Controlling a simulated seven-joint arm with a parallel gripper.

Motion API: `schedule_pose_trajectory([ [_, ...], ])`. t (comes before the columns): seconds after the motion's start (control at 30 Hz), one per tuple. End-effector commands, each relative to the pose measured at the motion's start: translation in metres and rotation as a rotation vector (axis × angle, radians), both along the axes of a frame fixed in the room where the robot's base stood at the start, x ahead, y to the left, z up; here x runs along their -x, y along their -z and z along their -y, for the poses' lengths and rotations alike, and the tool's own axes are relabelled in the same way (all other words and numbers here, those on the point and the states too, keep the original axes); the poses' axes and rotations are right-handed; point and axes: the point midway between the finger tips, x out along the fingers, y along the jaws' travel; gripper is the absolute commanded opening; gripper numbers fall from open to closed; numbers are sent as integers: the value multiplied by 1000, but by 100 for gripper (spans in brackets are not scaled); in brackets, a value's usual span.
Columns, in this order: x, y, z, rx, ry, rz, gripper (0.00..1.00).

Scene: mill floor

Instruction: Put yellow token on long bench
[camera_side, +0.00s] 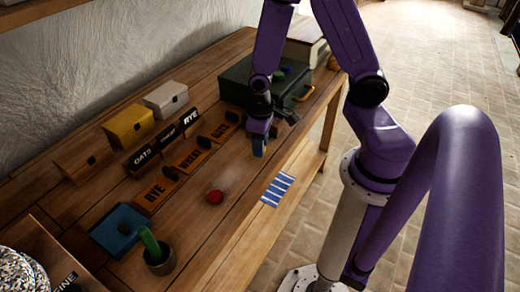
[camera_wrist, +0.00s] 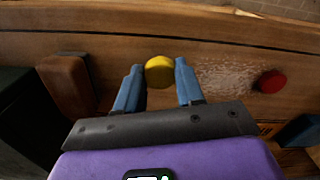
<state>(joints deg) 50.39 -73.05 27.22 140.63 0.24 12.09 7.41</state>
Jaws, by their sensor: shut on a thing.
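The yellow token (camera_wrist: 159,71) is a small round piece between my blue fingertips in the wrist view. My gripper (camera_side: 259,150) is shut on it, fingers pointing down over the long wooden bench (camera_side: 190,245). In the side view the fingers hide the token. I cannot tell whether the token touches the bench top. The bench also shows beneath the token in the wrist view (camera_wrist: 220,50).
A red token (camera_side: 215,196) lies on the bench beside a pale dusty patch. A striped cloth (camera_side: 278,188) lies at the front edge. A dark green case (camera_side: 235,88) stands behind my gripper. Labelled blocks (camera_side: 187,155) line the back.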

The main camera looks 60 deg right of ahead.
Motion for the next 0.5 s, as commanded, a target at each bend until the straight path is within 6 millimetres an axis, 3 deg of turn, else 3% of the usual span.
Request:
schedule_pose_trajectory([
  [0.2, 1, 22, 0, 1, 0, -4, 5],
  [0.5, 0, 27, 0, 0, 1, 0, 5],
])
